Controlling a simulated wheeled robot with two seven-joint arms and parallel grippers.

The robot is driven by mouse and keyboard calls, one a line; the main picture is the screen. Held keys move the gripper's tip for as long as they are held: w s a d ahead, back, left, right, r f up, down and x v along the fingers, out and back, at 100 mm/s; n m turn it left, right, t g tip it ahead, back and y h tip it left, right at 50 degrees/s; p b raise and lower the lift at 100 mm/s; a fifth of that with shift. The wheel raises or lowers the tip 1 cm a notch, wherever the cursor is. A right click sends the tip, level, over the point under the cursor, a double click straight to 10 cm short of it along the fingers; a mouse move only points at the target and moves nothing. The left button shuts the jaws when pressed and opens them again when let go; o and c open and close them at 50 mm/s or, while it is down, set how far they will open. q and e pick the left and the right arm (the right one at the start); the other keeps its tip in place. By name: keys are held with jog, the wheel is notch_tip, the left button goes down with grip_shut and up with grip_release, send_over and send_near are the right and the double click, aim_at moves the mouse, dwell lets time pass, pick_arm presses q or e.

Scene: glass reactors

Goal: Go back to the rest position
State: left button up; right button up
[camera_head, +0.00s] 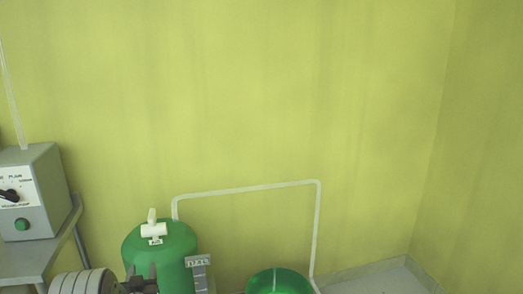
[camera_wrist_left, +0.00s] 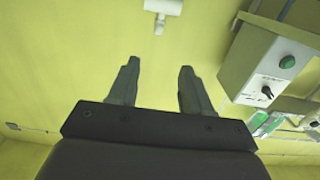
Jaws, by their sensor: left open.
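My left gripper (camera_head: 141,279) shows at the bottom left of the head view, in front of the green tank (camera_head: 172,243). In the left wrist view my left gripper (camera_wrist_left: 158,68) has its two fingers spread apart with nothing between them. A white valve piece (camera_wrist_left: 162,6) shows beyond the fingertips at the top of that view, apart from them. My right gripper is in neither view.
A grey control box (camera_head: 34,190) with a dark knob and green button stands on a grey table (camera_head: 52,246) at the left. A white valve (camera_head: 153,228) tops the tank. A thin white pipe (camera_head: 250,188) runs to the right, near a green vessel (camera_head: 278,282).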

pick_arm(q)
notch_tip(320, 180, down, 8)
jog(key=s+g+h, duration=0.1)
jog(key=s+g, duration=0.1)
jog(key=g, duration=0.2)
jog(key=s+d+f+g+h, duration=0.1)
jog(key=s+d+g, duration=0.2)
jog(key=s, duration=0.3)
jog(key=s+d+f+m+g+h, duration=0.1)
jog(key=s+d+g, duration=0.15)
jog(key=s, duration=0.35)
jog(key=s+d+g+h, duration=0.1)
jog(key=s+d+g, duration=0.1)
jog(key=s+g, duration=0.25)
jog(key=s+d+r+m+g, duration=0.1)
jog(key=s+d+r, duration=0.2)
jog(key=s, duration=0.4)
jog(key=s+d+r+g, duration=0.2)
jog(key=s+r, duration=0.1)
jog(key=s, duration=0.4)
notch_tip(320, 180, up, 18)
jog(key=d+m+t+p, duration=0.1)
jog(key=d+p, duration=0.1)
jog(key=p, duration=1.3)
jog(key=shift+w, duration=0.25)
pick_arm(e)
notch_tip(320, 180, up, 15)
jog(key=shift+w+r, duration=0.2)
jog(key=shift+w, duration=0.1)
